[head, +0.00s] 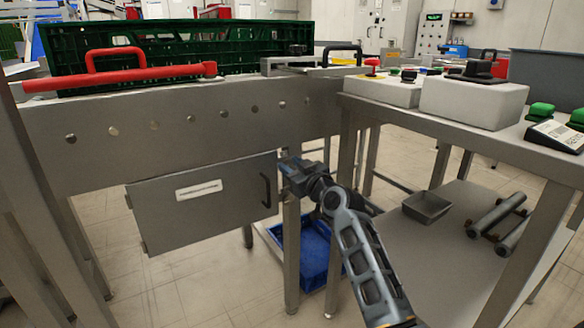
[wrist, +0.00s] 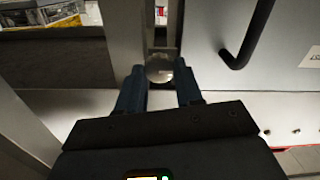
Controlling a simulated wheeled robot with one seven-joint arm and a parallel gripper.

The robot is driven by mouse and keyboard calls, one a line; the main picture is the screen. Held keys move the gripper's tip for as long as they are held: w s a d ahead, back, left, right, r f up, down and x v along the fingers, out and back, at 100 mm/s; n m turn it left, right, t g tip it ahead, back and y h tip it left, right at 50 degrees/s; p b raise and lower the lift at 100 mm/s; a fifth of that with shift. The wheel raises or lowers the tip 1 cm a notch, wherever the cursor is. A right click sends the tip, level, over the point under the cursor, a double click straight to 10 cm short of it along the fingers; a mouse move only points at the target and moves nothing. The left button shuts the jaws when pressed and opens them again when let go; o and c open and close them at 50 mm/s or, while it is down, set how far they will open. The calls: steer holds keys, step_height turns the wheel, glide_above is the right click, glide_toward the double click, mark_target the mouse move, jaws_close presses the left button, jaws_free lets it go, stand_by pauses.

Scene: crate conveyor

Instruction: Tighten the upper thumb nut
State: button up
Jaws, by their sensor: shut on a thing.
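A round, shiny metal thumb nut (wrist: 160,68) shows in the wrist view, in front of an upright metal post. My gripper (wrist: 160,88) has its two blue-grey fingers on either side of the nut, shut on it. In the head view, my gripper (head: 286,166) reaches the post under the conveyor, just right of the cabinet door. There the nut is mostly hidden behind my gripper. I see only one nut, and its thread is not visible.
The grey cabinet door (head: 205,205) with a black handle (head: 265,189) is close beside my gripper. A green crate (head: 190,62) stands on the conveyor behind a red lever (head: 120,77). A side table (head: 500,125) with control boxes stands right. A blue bin (head: 310,255) is below.

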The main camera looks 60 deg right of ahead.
steer(key=shift+m, duration=0.3)
steer(key=m+p, duration=0.1)
steer(key=m, duration=0.2)
steer(key=shift+m, duration=0.3)
steer(key=m+p, duration=0.2)
steer(key=m, duration=0.2)
steer(key=shift+m, duration=0.3)
steer(key=m+p, duration=0.2)
steer(key=m, duration=0.2)
steer(key=shift+s+d+m, duration=0.1)
steer(key=shift+d+m, duration=0.05)
steer(key=shift+m, duration=0.15)
steer(key=shift+f+m+p, duration=0.15)
steer(key=shift+m+p, duration=0.8)
steer(key=shift+m, duration=1.25)
steer(key=o, duration=1)
steer(key=shift+o, duration=0.2)
